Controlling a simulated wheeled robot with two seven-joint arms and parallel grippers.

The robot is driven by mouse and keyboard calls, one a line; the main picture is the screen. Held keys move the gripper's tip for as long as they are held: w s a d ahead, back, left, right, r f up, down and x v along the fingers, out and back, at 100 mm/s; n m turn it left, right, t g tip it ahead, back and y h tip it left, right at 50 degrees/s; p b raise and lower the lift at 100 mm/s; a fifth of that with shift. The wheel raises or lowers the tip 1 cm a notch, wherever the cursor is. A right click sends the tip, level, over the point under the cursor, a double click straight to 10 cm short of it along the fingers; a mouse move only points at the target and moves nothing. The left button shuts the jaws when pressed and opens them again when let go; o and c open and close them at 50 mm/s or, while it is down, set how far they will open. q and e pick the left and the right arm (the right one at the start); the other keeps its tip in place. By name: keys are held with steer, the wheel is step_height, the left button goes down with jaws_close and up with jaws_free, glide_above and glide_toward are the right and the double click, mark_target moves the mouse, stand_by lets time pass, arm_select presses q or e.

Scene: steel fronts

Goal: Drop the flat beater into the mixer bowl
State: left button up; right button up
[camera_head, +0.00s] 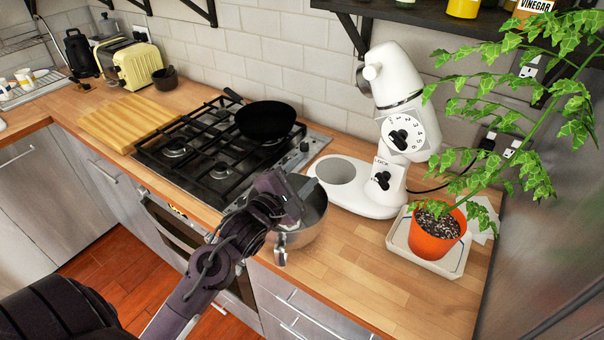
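The metal mixer bowl (312,232) stands on the wooden counter, in front of the white stand mixer (392,110), whose head is tilted up. My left gripper (290,203) is over the bowl's left side and covers part of its rim and inside. Its fingertips are not clear, so I cannot tell whether it is open or shut. I cannot make out the flat beater. A small grey metal part (281,254) shows at the bowl's front left; I cannot tell if it is the bowl's handle. My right gripper is not in view.
A gas stove (190,160) with a black pan (266,121) lies left of the bowl. An orange potted plant (435,235) on a white tray (424,262) stands to the right. The counter's front right (370,290) is clear. A shelf hangs above the mixer.

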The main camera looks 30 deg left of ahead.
arm_select(q)
steer(key=shift+o, duration=0.2)
steer(key=shift+s+f, duration=0.1)
steer(key=s+b, duration=0.2)
steer(key=s, duration=0.5)
steer(key=shift+s+a, duration=0.3)
